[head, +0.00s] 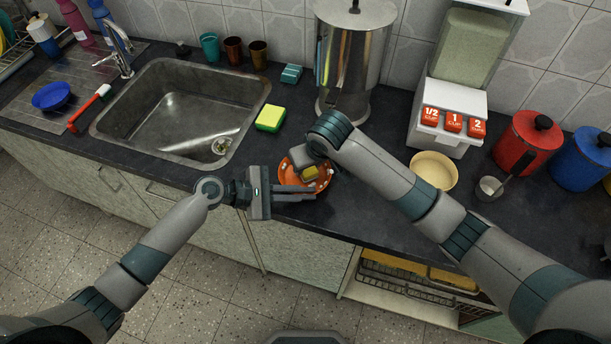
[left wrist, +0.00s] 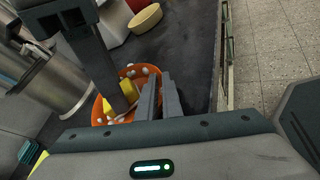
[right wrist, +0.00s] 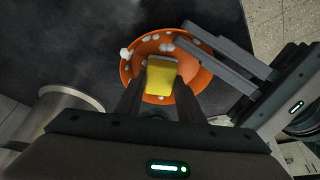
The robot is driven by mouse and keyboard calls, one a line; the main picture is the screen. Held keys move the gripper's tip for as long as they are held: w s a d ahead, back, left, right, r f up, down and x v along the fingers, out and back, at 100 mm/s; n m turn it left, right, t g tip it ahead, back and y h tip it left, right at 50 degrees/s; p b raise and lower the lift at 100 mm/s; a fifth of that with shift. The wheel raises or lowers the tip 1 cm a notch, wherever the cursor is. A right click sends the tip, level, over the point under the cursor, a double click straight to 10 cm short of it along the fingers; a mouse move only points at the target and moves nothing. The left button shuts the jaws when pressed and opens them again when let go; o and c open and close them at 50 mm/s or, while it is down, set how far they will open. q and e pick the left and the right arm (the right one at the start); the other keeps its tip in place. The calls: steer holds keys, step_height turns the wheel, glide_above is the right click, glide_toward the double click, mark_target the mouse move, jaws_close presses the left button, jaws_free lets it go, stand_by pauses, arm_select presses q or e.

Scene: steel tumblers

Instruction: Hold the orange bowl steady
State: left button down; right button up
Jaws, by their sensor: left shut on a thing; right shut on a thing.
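The orange bowl (head: 285,172) stands upright on the dark counter near its front edge, right of the sink. It also shows in the right wrist view (right wrist: 134,66), with white foam blobs on its inside. My left gripper (head: 314,193) is shut on the bowl's rim at the front side. Its two fingers (left wrist: 163,82) reach the rim in the left wrist view. My right gripper (right wrist: 158,85) is shut on a yellow sponge (right wrist: 161,76) inside the bowl. In the head view, my right arm partly hides the bowl, the sponge and that gripper.
A yellow-green sponge (head: 270,118) lies by the sink (head: 180,115). A steel container (head: 350,60) stands behind the bowl. A cream bowl (head: 434,170), a white dispenser (head: 447,125) and a red pot (head: 525,140) stand to the right. The counter's front edge is close.

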arm_select(q)
steer(key=shift+s+f, duration=0.1)
steer(key=shift+f, duration=0.15)
arm_select(e)
steer(key=shift+s+f, duration=0.15)
steer(key=shift+s+a, duration=0.15)
steer(key=shift+s, duration=0.4)
steer(key=shift+s+a, duration=0.15)
steer(key=shift+s, duration=0.35)
steer(key=shift+w, duration=0.1)
steer(key=shift+w+d, duration=0.15)
steer(key=shift+w, duration=0.4)
steer(key=shift+w+d, duration=0.15)
steer(key=shift+w, duration=0.4)
steer(key=shift+s, duration=0.15)
steer(key=shift+s+a+f, duration=0.1)
steer(key=shift+s+a, duration=0.05)
steer(key=shift+s, duration=0.4)
steer(key=shift+s+a, duration=0.15)
steer(key=shift+s, duration=0.4)
arm_select(q)
steer(key=shift+a+f, duration=0.1)
